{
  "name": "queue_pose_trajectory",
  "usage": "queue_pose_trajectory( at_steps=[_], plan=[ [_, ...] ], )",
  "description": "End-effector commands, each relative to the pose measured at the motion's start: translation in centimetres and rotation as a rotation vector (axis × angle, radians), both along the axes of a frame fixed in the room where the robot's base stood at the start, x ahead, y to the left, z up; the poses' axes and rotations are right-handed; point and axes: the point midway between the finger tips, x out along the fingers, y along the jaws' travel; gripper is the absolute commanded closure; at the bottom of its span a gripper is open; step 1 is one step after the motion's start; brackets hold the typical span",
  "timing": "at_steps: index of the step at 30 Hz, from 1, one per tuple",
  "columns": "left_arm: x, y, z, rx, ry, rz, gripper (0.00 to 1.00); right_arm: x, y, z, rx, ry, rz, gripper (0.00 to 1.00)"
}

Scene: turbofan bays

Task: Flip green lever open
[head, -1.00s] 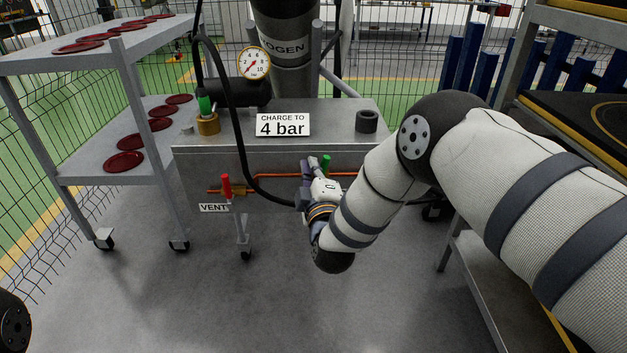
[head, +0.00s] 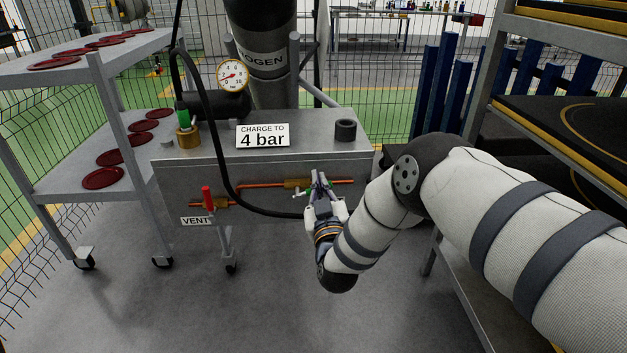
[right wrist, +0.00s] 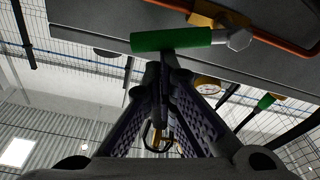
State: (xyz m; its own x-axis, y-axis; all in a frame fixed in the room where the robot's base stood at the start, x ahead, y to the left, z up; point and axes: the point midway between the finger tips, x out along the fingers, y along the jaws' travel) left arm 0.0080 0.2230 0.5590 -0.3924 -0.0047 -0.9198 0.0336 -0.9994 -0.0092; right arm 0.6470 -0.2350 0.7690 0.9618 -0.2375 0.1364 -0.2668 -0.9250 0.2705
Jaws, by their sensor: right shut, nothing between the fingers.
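The green lever (right wrist: 172,40) fills the top of the right wrist view. Its grip lies roughly level in that picture, with a silver end (right wrist: 238,39) beside a brass valve body (right wrist: 208,14). My right gripper (right wrist: 165,60) is shut and empty, its fingertips right at the green grip; I cannot tell whether they touch it. In the head view my right gripper (head: 319,178) is at the front of the grey cart, by the brass valve (head: 297,184) on the orange pipe. The green lever is mostly hidden there. My left gripper is not in view.
A red lever (head: 207,197) stands upright above the VENT label. Shelves stand left (head: 72,183) and right (head: 520,117). Floor before the cart is clear.

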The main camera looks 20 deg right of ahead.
Motion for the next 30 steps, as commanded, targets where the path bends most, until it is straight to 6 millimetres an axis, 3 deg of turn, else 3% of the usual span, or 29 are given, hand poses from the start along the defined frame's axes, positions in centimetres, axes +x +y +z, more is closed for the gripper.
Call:
queue_pose_trajectory(
  at_steps=[9,30],
  plan=[
    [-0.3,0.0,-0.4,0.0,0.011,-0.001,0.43,-0.3,-0.9,-1.3,0.188,-0.051,0.001,1.0],
    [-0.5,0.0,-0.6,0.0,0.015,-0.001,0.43,-0.4,-1.2,-1.9,0.182,-0.05,0.0,1.0]
  ],
)
